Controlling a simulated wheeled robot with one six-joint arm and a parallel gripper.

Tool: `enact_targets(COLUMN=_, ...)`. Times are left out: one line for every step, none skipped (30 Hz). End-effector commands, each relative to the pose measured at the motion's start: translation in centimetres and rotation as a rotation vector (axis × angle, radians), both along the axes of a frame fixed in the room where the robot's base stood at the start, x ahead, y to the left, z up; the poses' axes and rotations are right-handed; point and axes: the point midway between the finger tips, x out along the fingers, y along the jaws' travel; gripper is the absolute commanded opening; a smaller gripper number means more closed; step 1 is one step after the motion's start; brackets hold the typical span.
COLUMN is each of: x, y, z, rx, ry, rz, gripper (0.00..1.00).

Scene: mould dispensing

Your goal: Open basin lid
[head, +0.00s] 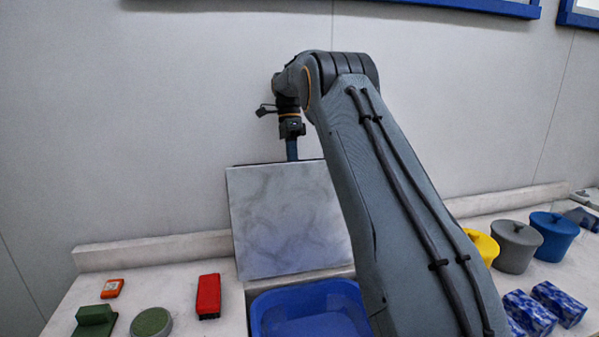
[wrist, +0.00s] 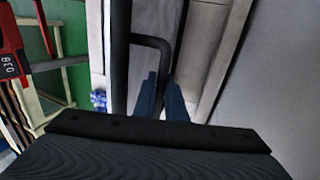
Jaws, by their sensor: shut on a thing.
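The basin lid (head: 287,222) is a grey marbled square panel. It stands raised and steeply tilted behind the blue basin (head: 268,315), whose inside shows below it. My gripper (head: 292,152) is at the top edge of the lid, pointing down. In the wrist view my gripper (wrist: 160,92) has its two blue-grey fingers shut on a dark bent handle (wrist: 152,41). The handle is hidden behind the lid in the head view. My arm covers the right part of the basin.
Left of the basin lie a red box (head: 208,296), an orange item (head: 112,288), a green round item (head: 151,324) and a green block (head: 95,318). At right stand yellow (head: 483,246), grey (head: 516,247) and blue (head: 553,237) lidded pots. A wall (head: 150,120) rises close behind the lid.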

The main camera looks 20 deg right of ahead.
Motion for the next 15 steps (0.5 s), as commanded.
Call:
enact_targets(x=0.22, y=0.22, z=0.21, rx=0.004, ry=-0.006, rz=0.004, gripper=0.00)
enact_targets(x=0.26, y=0.19, z=0.24, rx=0.003, ry=-0.006, rz=0.003, gripper=0.00)
enact_targets(x=0.30, y=0.16, z=0.27, rx=0.003, ry=-0.007, rz=0.003, gripper=0.00)
enact_targets(x=0.32, y=0.12, z=0.28, rx=0.003, ry=-0.007, rz=0.003, gripper=0.00)
enact_targets(x=0.32, y=0.08, z=0.31, rx=0.003, ry=-0.007, rz=0.002, gripper=0.00)
enact_targets(x=0.33, y=0.03, z=0.33, rx=0.003, ry=-0.007, rz=0.002, gripper=0.00)
enact_targets(x=0.32, y=0.00, z=0.36, rx=0.002, ry=-0.007, rz=0.001, gripper=0.00)
enact_targets(x=0.31, y=-0.03, z=0.38, rx=0.002, ry=-0.007, rz=0.001, gripper=0.00)
enact_targets(x=0.30, y=-0.07, z=0.40, rx=0.002, ry=-0.007, rz=0.000, gripper=0.00)
enact_targets(x=0.30, y=-0.10, z=0.42, rx=0.002, ry=-0.007, rz=0.000, gripper=0.00)
enact_targets(x=0.30, y=-0.13, z=0.44, rx=0.002, ry=-0.007, rz=-0.001, gripper=0.00)
enact_targets(x=0.30, y=-0.15, z=0.47, rx=0.002, ry=-0.008, rz=-0.001, gripper=0.00)
enact_targets(x=0.29, y=-0.16, z=0.49, rx=0.001, ry=-0.008, rz=-0.001, gripper=0.00)
enact_targets(x=0.28, y=-0.18, z=0.51, rx=0.000, ry=-0.008, rz=-0.002, gripper=0.00)
enact_targets(x=0.29, y=-0.20, z=0.54, rx=0.000, ry=-0.009, rz=-0.002, gripper=0.17)
